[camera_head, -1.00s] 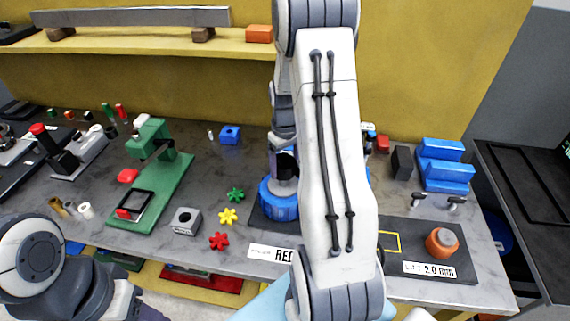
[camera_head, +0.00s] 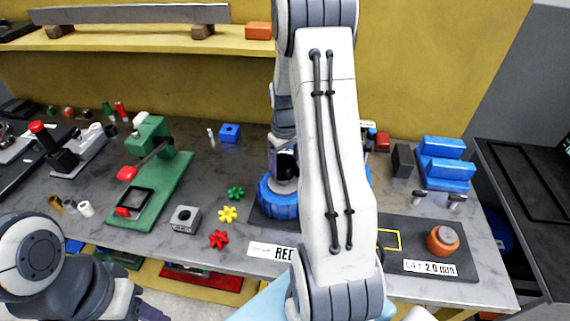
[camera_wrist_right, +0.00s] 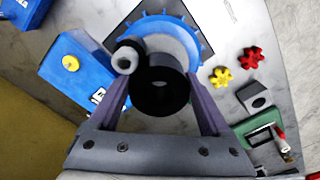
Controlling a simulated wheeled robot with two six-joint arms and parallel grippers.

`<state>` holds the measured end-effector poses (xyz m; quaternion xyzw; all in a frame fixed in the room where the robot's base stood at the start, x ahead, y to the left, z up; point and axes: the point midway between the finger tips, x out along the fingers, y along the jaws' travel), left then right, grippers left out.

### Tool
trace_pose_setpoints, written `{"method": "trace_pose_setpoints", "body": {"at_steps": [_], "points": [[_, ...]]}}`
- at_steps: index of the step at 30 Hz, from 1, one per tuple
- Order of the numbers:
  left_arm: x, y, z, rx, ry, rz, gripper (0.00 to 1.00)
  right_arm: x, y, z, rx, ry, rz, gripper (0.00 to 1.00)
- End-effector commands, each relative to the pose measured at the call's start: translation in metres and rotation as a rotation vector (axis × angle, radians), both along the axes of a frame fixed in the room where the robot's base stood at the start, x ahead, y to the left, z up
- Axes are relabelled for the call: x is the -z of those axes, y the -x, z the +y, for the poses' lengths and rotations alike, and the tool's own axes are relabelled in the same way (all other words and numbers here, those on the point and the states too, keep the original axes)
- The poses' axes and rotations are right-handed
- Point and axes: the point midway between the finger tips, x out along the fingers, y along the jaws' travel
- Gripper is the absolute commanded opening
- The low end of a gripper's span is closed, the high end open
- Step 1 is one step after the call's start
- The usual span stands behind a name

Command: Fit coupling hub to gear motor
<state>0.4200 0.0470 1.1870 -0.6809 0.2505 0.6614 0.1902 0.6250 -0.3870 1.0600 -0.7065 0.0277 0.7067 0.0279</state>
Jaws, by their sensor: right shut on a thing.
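In the right wrist view, my right gripper (camera_wrist_right: 160,108) is shut on a black round hub (camera_wrist_right: 160,92) with a dark bore. The hub appears directly over or against a blue toothed round unit (camera_wrist_right: 165,32); any gap between them cannot be judged. A smaller black collar with a pale grey end (camera_wrist_right: 126,58) sits beside the hub; I cannot tell whether it belongs to the gear motor. In the head view, the blue round unit (camera_head: 277,200) stands on a dark mat, and my right arm hides much of it and the hub. My left gripper is out of the frame.
A blue box with a yellow button (camera_wrist_right: 71,63) stands near the right gripper. Green, yellow and red star pieces (camera_head: 227,214), a grey bored block (camera_head: 185,219) and a green press (camera_head: 150,180) lie to the left. An orange part (camera_head: 442,241) and blue steps (camera_head: 443,165) are right.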

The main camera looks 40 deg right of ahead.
Motion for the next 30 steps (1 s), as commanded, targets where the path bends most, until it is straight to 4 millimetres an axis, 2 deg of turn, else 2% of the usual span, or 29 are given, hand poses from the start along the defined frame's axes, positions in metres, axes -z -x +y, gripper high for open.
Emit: {"method": "trace_pose_setpoints", "body": {"at_steps": [30], "points": [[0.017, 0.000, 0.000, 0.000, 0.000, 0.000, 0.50, 0.024, -0.001, 0.000, 0.000, 0.001, -0.002, 0.00]]}}
